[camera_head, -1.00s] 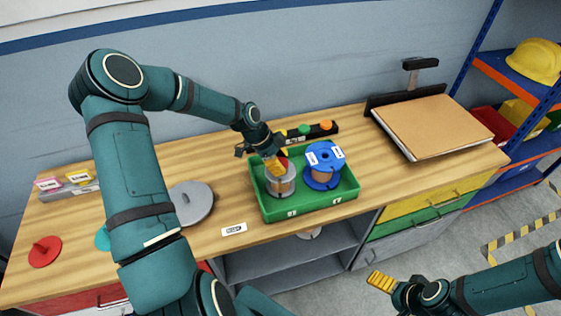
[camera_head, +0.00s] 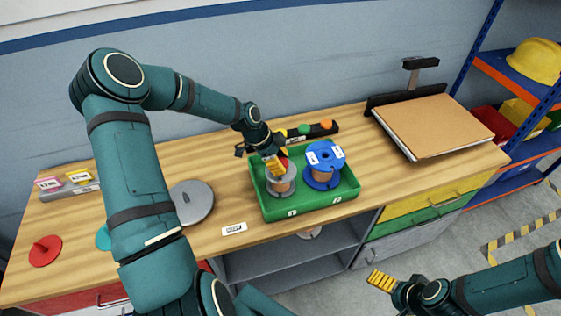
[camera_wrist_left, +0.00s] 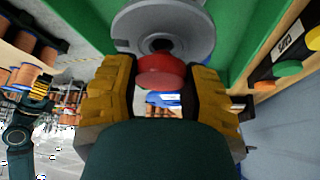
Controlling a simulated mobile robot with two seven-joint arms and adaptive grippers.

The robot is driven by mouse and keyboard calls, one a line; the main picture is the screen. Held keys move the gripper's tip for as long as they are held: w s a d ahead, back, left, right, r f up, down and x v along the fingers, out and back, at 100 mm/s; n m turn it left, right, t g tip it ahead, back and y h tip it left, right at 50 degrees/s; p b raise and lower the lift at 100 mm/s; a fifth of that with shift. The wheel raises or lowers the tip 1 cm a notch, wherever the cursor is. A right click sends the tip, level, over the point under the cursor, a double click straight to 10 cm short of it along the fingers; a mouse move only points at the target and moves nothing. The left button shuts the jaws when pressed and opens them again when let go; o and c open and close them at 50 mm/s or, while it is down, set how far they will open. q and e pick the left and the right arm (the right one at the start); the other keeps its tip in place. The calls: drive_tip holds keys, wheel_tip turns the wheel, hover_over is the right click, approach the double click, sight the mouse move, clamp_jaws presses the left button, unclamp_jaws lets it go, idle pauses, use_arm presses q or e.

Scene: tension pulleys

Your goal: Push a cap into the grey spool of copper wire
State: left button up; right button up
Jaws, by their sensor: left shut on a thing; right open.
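My left gripper (camera_head: 274,165) has its yellow fingers shut on a red cap (camera_wrist_left: 160,72). It holds the cap right over the grey spool of copper wire (camera_head: 281,185), which stands in the left part of a green tray (camera_head: 312,211). In the left wrist view the spool's grey flange (camera_wrist_left: 190,25) and dark centre hole show just beyond the cap. The cap is not seated in the hole; I cannot tell whether it touches the flange. My right gripper (camera_head: 381,281) is at the lower right, off the table, open and empty.
A blue spool of copper wire (camera_head: 323,160) stands beside the grey one in the tray. A black rack with green (camera_head: 304,129) and orange (camera_head: 326,125) caps is behind. A grey disc (camera_head: 191,203) and red disc (camera_head: 44,251) lie left. A cardboard-coloured board (camera_head: 435,125) lies right.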

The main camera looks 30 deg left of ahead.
use_arm(q)
drive_tip(key=shift+f, duration=0.15)
drive_tip(key=shift+f+b, duration=0.6)
drive_tip(key=shift+f, duration=0.15)
drive_tip(key=shift+s+f, duration=0.2)
drive_tip(key=shift+f, duration=0.05)
idle(0.3)
drive_tip(key=o, duration=0.9)
